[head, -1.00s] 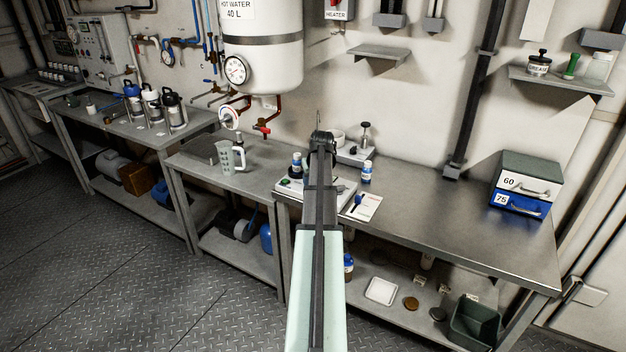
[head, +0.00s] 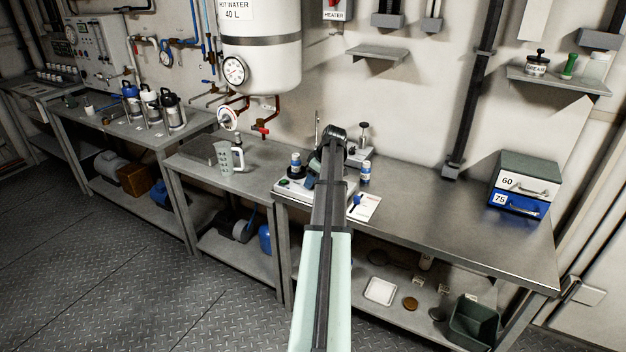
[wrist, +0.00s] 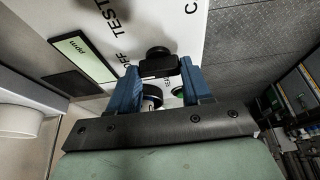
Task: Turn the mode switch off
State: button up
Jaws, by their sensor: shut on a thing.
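The mode switch (wrist: 158,62) is a black knob on a white panel (wrist: 165,22) printed with OFF, TEST and a cut-off word starting with C. It sits between the blue fingertips of my gripper (wrist: 158,72), which is shut on it. The printed word OFF lies just left of the knob in the wrist view. Which mark the knob points to is hard to tell. In the head view the white instrument (head: 289,189) stands on the bench, and my arm hides its switch. My gripper (head: 312,176) shows only partly there, low over the instrument.
A dark-framed display (wrist: 88,56) marked ppm and a green button (wrist: 180,92) are close to the fingers. Blue-labelled bottles (head: 296,165) (head: 365,172) stand at the instrument. A card (head: 366,208) lies in front.

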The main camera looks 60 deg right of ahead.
dwell(0.5)
jog(key=o, duration=1.1)
jog(key=shift+c, duration=0.2)
jog(key=v, duration=1.3)
jog(key=shift+r, duration=0.35)
